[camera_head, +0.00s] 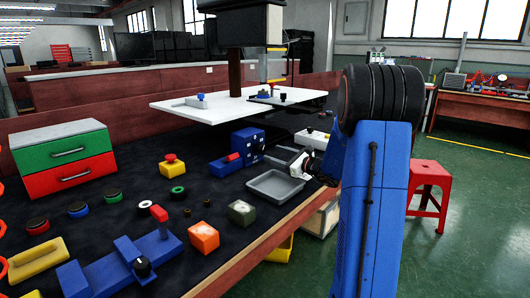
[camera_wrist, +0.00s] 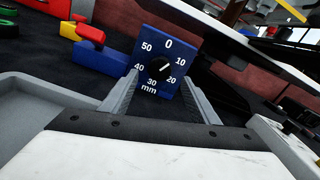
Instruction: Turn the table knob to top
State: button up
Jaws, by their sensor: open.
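A blue block with a dial face (camera_wrist: 187,48) is in front of my gripper in the wrist view. Its scale runs from 0 at the top through 10, 20, 30, 40 and 50, marked mm. A small black knob (camera_wrist: 160,66) sits at the dial's middle; a white mark on it appears to point to the right, but its exact reading is unclear. My gripper (camera_wrist: 163,92) is open and empty, its fingers pointing at the block's lower part. In the head view the blue block (camera_head: 248,142) stands on the dark table, with my gripper (camera_head: 290,163) to its right.
A grey tray (camera_head: 274,187) lies just below my gripper. A blue piece with a red handle (camera_head: 230,162) is beside the block. Another blue device with a black knob (camera_head: 142,267) is at the front. A white raised board (camera_head: 230,108) is behind.

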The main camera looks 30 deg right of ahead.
aim_at(263, 150)
jog(key=shift+x, duration=3.05)
jog(key=c, duration=1)
